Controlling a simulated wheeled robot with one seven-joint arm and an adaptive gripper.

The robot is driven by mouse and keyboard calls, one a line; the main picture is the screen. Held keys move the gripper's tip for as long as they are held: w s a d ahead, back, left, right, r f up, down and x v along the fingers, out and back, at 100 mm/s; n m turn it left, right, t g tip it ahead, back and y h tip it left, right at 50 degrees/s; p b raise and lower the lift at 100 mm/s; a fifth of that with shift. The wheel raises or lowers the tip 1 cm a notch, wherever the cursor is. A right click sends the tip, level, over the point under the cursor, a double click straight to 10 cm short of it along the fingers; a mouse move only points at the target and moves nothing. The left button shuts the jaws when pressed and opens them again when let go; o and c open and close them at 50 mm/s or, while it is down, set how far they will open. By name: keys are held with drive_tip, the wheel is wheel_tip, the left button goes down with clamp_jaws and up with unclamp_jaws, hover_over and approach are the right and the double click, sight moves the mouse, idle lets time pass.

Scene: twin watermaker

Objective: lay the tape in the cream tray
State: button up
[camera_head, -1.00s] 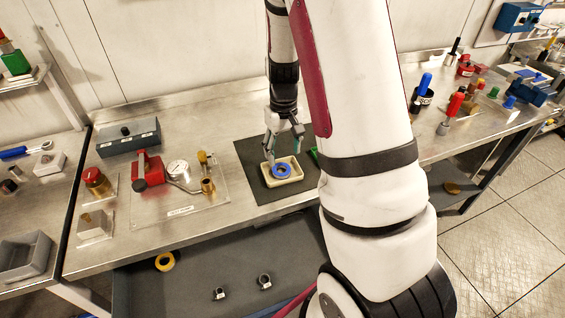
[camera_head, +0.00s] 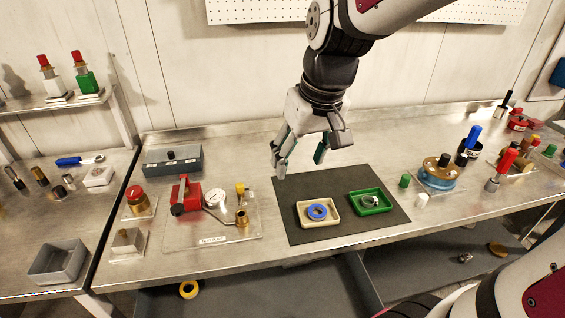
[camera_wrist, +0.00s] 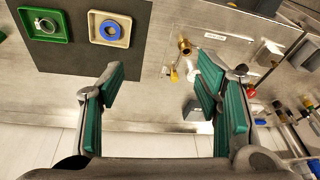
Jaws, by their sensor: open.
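The blue tape (camera_head: 317,212), a ring with a pale centre, lies flat inside the cream tray (camera_head: 301,222). The tray sits on the dark mat (camera_head: 296,236). In the wrist view the tape (camera_wrist: 110,31) and cream tray (camera_wrist: 94,37) show at the top, ahead of the fingers. My gripper (camera_head: 299,160) is open and empty, raised above the back of the mat, clear of the tape and tray. In the wrist view its green-padded fingers (camera_wrist: 163,105) stand wide apart with nothing between them.
A green tray (camera_head: 386,207) holding a grey ring stands right of the cream tray. A test pump with red body (camera_head: 187,195) and gauge is to the left. A blue-and-brass flanged part (camera_head: 437,173) is to the right.

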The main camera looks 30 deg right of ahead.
drive_tip(key=s+a+r+t, duration=0.1)
drive_tip(key=s+a+r, duration=0.1)
drive_tip(key=s, duration=0.3)
drive_tip(key=s+a+r+n+t, duration=0.1)
drive_tip(key=s+a+r, duration=0.1)
drive_tip(key=s, duration=0.3)
drive_tip(key=shift+s+a+r, duration=0.3)
drive_tip(key=shift+a, duration=0.45)
